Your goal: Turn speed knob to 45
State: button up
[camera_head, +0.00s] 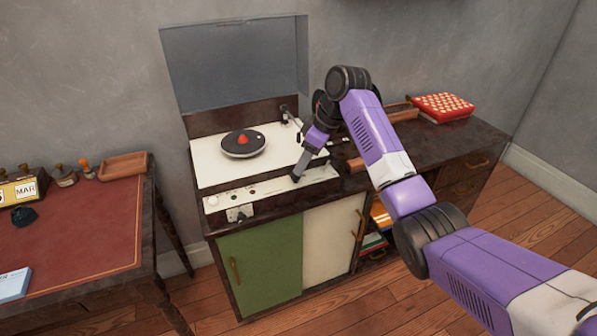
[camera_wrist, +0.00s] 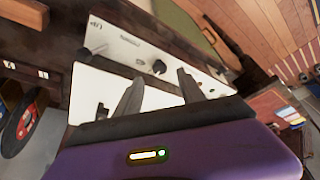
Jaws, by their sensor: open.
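The record player's white control panel (camera_head: 265,188) runs along the front of the cabinet, and it also shows in the wrist view (camera_wrist: 125,43). A round black knob (camera_wrist: 159,67) stands on this panel in the wrist view, just beyond and between my fingertips. My gripper (camera_head: 296,177) points down at the right part of the panel. In the wrist view my gripper (camera_wrist: 160,77) is open, with its fingers apart and nothing held. I cannot read the markings around the knob or its setting. In the head view the gripper hides the knob.
A turntable (camera_head: 243,143) with a black disc and red centre piece sits behind the panel, under a raised clear lid (camera_head: 235,65). A lever fitting (camera_head: 240,213) is at the panel's left. A red patterned box (camera_head: 443,106) stands right. A desk (camera_head: 85,235) is left.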

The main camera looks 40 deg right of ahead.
aim_at(296, 179)
jog(key=shift+x, duration=2.35)
grip_shut()
